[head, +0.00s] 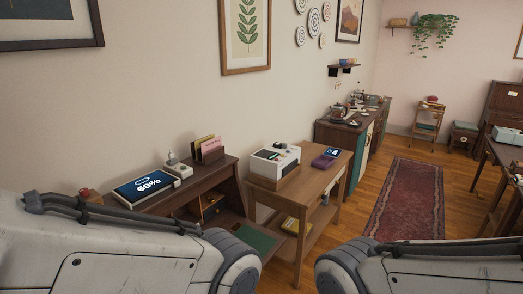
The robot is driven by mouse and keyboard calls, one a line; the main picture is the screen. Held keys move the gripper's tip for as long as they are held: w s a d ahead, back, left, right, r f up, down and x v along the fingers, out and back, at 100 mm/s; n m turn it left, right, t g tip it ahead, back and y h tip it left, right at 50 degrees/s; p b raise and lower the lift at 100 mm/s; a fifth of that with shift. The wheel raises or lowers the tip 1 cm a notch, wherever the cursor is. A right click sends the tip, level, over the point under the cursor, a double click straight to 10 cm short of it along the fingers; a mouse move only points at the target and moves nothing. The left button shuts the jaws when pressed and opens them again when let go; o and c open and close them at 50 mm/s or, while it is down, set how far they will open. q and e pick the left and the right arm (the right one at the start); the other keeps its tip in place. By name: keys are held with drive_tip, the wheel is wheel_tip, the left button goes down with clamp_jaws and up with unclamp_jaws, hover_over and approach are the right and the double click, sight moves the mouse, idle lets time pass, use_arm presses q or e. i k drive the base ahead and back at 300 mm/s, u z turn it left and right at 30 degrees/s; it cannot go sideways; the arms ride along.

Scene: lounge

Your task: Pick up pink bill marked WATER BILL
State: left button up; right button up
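A pink paper (211,144) stands among other upright papers in a wooden letter holder (209,157) on the dark desk at left centre. Some marking shows on its face, but it is too small to read. Only its upper part shows; the holder hides the lower part. Large white links of both my arms fill the bottom of the head view, well in front of the desk. Neither gripper shows.
The dark desk (186,188) also bears a tablet reading 60% (148,186) and a small white device (179,170). To its right, a wooden side table (300,190) holds a white printer-like machine (274,162) and a purple box (323,162). Wood floor and a red rug (405,200) lie open at right.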

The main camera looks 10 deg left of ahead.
sight(208, 146)
drive_tip(key=z, duration=0.7)
drive_tip(key=i, duration=3.05)
drive_tip(key=u, duration=3.6)
